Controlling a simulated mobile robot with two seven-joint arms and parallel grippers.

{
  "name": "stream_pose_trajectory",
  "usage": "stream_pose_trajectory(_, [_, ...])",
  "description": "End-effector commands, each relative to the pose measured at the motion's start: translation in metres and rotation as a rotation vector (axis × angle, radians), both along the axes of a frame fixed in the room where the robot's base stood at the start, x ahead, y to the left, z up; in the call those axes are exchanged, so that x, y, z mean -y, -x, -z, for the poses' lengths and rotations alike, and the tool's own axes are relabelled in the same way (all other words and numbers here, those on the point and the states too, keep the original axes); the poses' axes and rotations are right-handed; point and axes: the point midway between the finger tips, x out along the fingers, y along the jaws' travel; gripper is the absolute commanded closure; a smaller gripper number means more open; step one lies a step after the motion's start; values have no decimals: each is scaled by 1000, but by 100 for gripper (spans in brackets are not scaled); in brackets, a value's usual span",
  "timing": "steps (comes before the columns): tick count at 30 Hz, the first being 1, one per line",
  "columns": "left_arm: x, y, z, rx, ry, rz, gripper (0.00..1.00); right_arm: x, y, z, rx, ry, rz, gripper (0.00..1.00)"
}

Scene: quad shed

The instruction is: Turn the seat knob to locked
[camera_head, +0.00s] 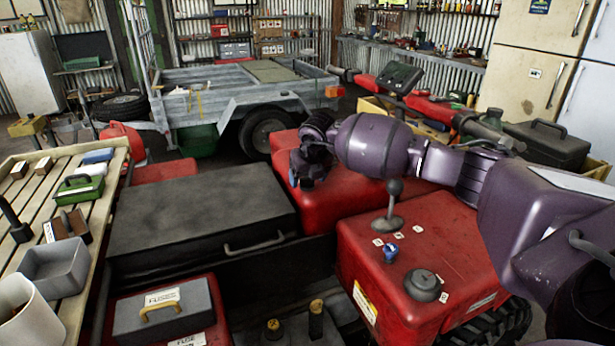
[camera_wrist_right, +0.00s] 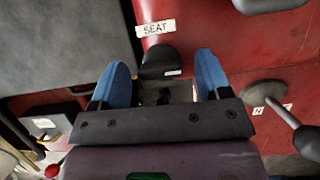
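The seat knob (camera_wrist_right: 160,62) is a dark, rounded knob on the red bodywork, just below the white SEAT label (camera_wrist_right: 155,28) in the right wrist view. My right gripper (camera_wrist_right: 162,66) is open, with one blue finger on each side of the knob and visible gaps between. I cannot tell the knob's setting. In the head view my right gripper (camera_head: 307,178) hangs over the red body behind the black seat, and the knob is hidden there. My left gripper is not in view.
A grey lever (camera_head: 388,215) stands right of the gripper. A blue knob (camera_head: 390,252) and a black round cap (camera_head: 423,285) sit on the red panel. The black seat (camera_head: 200,215) is left. A slatted bench (camera_head: 95,215) holds boxes and trays. A trailer (camera_head: 225,90) stands behind.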

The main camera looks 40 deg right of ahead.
Motion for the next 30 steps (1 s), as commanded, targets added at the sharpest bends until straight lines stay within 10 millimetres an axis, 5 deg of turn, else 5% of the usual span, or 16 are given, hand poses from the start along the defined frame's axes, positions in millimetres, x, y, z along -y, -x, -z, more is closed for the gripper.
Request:
stream_pose_trajectory(10, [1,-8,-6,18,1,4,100,0,3,-10,3,0,0,30])
stream_pose_trajectory(22, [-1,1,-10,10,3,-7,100,-7,28,-74,6,2,-2,30])
stream_pose_trajectory(30, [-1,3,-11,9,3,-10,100,-10,38,-98,3,1,0,30])
